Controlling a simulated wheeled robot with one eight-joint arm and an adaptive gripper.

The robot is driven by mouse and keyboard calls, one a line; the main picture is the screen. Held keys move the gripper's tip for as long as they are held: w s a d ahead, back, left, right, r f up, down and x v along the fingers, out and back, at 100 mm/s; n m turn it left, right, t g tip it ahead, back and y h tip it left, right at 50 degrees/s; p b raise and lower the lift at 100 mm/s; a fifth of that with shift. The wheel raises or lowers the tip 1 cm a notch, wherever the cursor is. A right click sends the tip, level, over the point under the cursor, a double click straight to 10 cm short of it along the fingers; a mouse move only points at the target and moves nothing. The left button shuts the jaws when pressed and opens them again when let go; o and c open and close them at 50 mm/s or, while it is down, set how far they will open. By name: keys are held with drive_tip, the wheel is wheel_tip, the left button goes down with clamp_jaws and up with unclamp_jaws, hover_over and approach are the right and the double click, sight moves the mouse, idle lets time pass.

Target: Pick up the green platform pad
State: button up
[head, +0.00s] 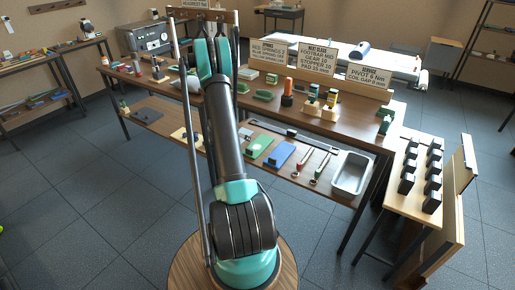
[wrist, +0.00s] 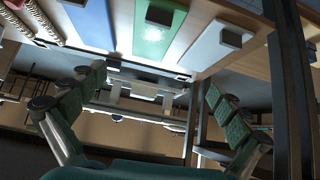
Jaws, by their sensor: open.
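The green platform pad (head: 257,147) is a flat green plate with a dark block on it, lying on the lower shelf of the workbench between a blue pad (head: 281,154) and a light grey pad. In the wrist view the green pad (wrist: 150,40) is at top centre, with the blue pad (wrist: 92,22) to its left and the grey pad (wrist: 222,45) to its right. My gripper (wrist: 155,82) is open, its two fingers wide apart with nothing between them. The green pad is beyond the fingertips and apart from them. In the head view my arm hides the gripper.
The workbench top (head: 225,105) overhangs the lower shelf and carries several small parts and signs. Red-tipped tools and a metal tray (head: 351,173) lie right of the pads. A dark upright post (wrist: 285,90) stands close to the right finger in the wrist view.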

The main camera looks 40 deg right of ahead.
drive_tip(key=m, duration=0.1)
approach(257, 146)
drive_tip(key=shift+w+d+f+h, duration=0.15)
drive_tip(key=shift+d+f, duration=0.1)
drive_tip(key=shift+f, duration=0.15)
drive_tip(key=shift+w+d+f+h, duration=0.2)
drive_tip(key=shift+d+f, duration=0.1)
drive_tip(key=shift+f, duration=0.1)
drive_tip(key=shift+x, duration=3)
drive_tip(key=shift+c, duration=0.6)
drive_tip(key=c, duration=1.2)
